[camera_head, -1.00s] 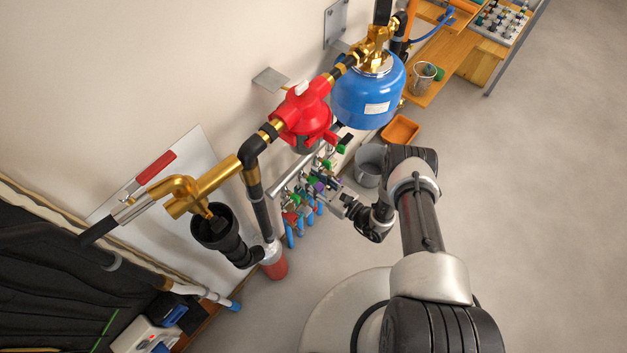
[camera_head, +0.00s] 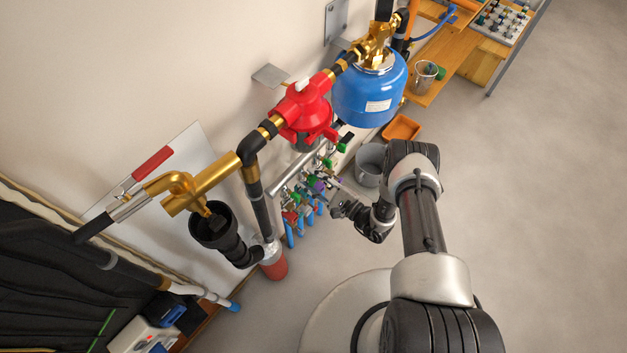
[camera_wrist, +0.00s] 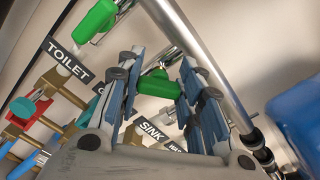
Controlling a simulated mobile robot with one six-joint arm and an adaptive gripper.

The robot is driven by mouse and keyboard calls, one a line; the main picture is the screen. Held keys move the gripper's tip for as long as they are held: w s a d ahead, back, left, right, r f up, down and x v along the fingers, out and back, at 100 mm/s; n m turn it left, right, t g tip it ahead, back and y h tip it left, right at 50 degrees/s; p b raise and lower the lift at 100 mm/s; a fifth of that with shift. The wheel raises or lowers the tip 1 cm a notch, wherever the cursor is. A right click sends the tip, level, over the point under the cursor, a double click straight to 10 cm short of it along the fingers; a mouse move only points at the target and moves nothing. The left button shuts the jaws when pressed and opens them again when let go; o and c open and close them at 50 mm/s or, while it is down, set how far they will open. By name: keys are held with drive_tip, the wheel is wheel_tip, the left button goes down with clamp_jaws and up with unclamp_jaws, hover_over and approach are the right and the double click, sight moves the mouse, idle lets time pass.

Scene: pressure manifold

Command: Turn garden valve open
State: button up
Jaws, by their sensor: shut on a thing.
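In the wrist view, my gripper (camera_wrist: 160,68) has its two blue-padded fingers on either side of a green valve handle (camera_wrist: 160,84) and is shut on it. A label starting with "G" (camera_wrist: 98,104) is mostly hidden behind the left finger, so I cannot read which valve this handle belongs to. The "SINK" label (camera_wrist: 153,131) shows between the fingers, and the "TOILET" label (camera_wrist: 67,62) is at left. In the head view, my gripper (camera_head: 338,208) is at the right side of the valve manifold (camera_head: 302,195); the grip is too small to see there.
Another green handle (camera_wrist: 97,20) is at upper left in the wrist view, and a metal pipe (camera_wrist: 205,55) runs close to the right finger. A red regulator (camera_head: 304,110) and a blue tank (camera_head: 368,92) hang above the manifold. A grey bucket (camera_head: 370,165) stands behind my wrist.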

drive_tip(key=n, duration=0.5)
drive_tip(key=shift+f, duration=0.1)
drive_tip(key=n, duration=0.5)
drive_tip(key=shift+f, duration=0.1)
drive_tip(key=shift+n, duration=0.3)
drive_tip(key=o, duration=1.1)
drive_tip(key=shift+a, duration=0.1)
drive_tip(key=shift+s, duration=0.1)
drive_tip(key=v, duration=1.2)
